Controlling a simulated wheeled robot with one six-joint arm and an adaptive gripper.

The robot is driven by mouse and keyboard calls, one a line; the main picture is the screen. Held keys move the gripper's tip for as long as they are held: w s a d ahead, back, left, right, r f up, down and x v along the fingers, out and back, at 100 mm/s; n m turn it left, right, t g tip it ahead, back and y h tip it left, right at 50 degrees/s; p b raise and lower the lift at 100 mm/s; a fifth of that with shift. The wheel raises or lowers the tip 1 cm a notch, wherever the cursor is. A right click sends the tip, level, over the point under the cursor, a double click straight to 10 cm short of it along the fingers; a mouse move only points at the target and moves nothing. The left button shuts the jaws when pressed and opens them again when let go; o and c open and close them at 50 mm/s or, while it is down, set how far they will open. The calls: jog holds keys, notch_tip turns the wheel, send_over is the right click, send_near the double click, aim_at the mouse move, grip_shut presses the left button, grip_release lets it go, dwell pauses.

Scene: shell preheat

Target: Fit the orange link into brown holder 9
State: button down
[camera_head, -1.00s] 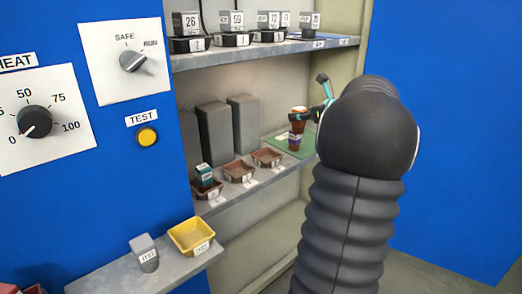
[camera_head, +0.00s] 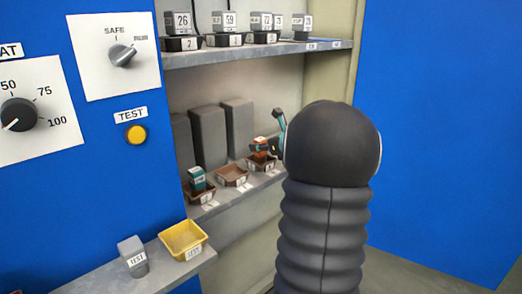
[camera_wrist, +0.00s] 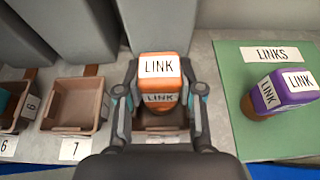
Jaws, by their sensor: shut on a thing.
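The orange link (camera_head: 260,145), with white LINK labels, is between the fingers of my gripper (camera_wrist: 160,92). It also shows in the wrist view (camera_wrist: 173,66). It is upright over the rightmost brown holder (camera_head: 252,162) of the row on the middle shelf. I cannot tell whether the link's base touches the holder's floor.
Brown holder 7 (camera_wrist: 75,84) is empty, left of the link. Holder 6 (camera_wrist: 8,125) holds a teal block (camera_head: 196,178). A purple link (camera_wrist: 268,92) stands on the green LINKS mat (camera_wrist: 240,135) at right. Tall grey blocks (camera_head: 238,125) stand behind. An upper shelf (camera_head: 200,59) overhangs.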

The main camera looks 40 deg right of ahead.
jog(key=shift+f, duration=0.25)
jog(key=shift+f+b, duration=0.3)
jog(key=shift+f, duration=0.1)
jog(key=c, duration=0.7)
grip_release()
jog(key=shift+r, duration=0.1)
jog(key=shift+s+r+p, duration=0.15)
jog(key=shift+r+p, duration=0.25)
jog(key=shift+r, duration=0.05)
jog(key=p+v, duration=0.1)
jog(key=v, duration=1)
jog(key=shift+s, duration=0.35)
